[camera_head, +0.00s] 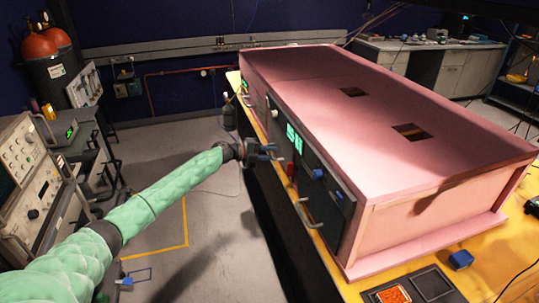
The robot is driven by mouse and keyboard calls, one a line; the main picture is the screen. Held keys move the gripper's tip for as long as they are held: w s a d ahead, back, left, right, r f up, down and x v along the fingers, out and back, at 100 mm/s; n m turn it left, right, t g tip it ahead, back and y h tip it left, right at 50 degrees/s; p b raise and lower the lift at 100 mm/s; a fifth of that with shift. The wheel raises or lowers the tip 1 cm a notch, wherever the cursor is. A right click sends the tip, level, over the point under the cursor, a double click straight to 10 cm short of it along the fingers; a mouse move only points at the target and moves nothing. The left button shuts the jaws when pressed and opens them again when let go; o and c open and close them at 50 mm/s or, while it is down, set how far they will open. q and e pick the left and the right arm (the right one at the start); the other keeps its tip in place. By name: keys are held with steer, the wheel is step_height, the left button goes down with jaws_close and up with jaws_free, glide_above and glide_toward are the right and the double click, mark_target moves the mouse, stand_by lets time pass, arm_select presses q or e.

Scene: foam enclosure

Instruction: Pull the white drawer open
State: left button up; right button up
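A large pink foam enclosure (340,95) stands on a yellow-topped table. Its dark front panel (325,195) faces left. A pale curved handle (308,212) sits low on this panel, but I cannot tell whether it belongs to the white drawer. No white drawer front shows clearly on the enclosure. My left arm, in a green sleeve, reaches in from the lower left. My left gripper (272,153) is in front of the panel, left of the handle and apart from it. Its two fingers look spread, with nothing between them. My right gripper is not in view.
Green displays (294,137), a red item (291,169) and blue knobs are on the panel. A blue block (461,259) and a dark tray (428,286) lie on the table's near end. Instrument racks (32,170) stand at the left. The floor between is mostly clear.

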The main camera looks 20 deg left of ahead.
arm_select(q)
steer(key=shift+d, duration=0.1)
steer(key=shift+c, duration=0.3)
jaws_close()
